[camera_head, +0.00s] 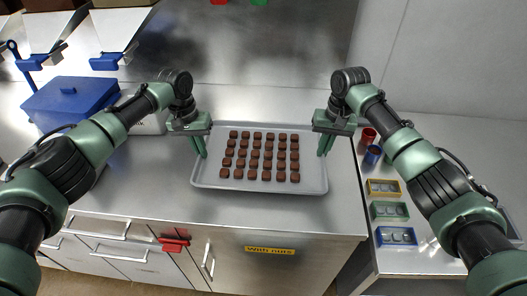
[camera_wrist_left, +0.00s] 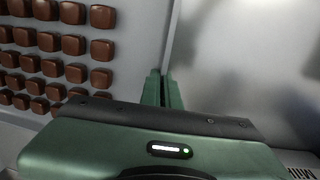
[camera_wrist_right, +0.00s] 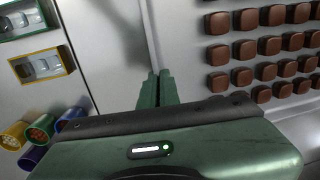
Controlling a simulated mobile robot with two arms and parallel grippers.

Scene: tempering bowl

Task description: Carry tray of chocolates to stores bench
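The grey tray (camera_head: 260,188) holds several rows of brown chocolates (camera_head: 260,155), which also show in both wrist views. It is level at the steel bench's front; I cannot tell whether it touches the bench top. My left gripper (camera_head: 200,147) points down at the tray's left rim; in the left wrist view its fingers (camera_wrist_left: 164,88) are close together with the rim between them. My right gripper (camera_head: 325,146) is placed the same way at the right rim, its fingers (camera_wrist_right: 156,88) close together on it in the right wrist view.
A blue lidded box (camera_head: 68,103) stands on the bench at left. To the right, beyond a narrow gap, a lower bench carries red and blue cups (camera_head: 369,136) and small framed boxes (camera_head: 388,210). A yellow label (camera_head: 270,250) and red item (camera_head: 174,244) are on the bench front.

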